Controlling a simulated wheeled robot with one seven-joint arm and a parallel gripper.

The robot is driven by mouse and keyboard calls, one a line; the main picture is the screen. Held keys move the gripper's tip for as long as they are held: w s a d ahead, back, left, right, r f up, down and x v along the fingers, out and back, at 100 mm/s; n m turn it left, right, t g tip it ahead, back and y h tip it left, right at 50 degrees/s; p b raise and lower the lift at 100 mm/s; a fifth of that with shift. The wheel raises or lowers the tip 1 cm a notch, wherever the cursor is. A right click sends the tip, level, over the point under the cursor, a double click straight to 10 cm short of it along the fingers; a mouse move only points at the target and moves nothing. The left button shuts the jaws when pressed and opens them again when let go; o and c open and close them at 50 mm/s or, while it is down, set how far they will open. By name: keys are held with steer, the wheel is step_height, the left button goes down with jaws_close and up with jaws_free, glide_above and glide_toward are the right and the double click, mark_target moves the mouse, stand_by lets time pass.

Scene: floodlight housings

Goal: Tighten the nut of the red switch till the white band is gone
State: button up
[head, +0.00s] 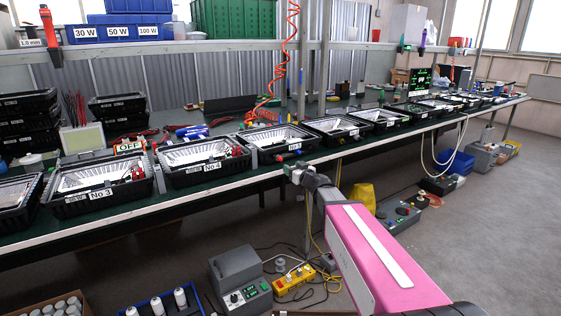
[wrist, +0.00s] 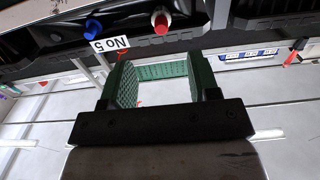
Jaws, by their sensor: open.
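The red switch (wrist: 160,19) shows in the wrist view at the top, on the dark front of a housing labelled No 5 (wrist: 108,44). A white band shows around it beside the red part. A blue switch (wrist: 93,26) sits to its left on the same front. My gripper (wrist: 162,78) is open, its two green pads apart with nothing between them. The red switch lies beyond the pads in the picture, apart from them. In the head view my gripper (head: 299,172) is at the bench's front edge, just before the No 5 housing (head: 275,139).
Housings No 3 (head: 103,195) and No 4 (head: 212,167) stand to the left on the long green bench (head: 150,208), with more to the right. An orange coiled hose (head: 284,65) hangs behind. A grey box (head: 240,275) and yellow box (head: 293,282) lie on the floor.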

mark_target(281, 160)
steer(key=x, duration=0.9)
steer(key=shift+w+a, duration=0.3)
steer(key=c, duration=1)
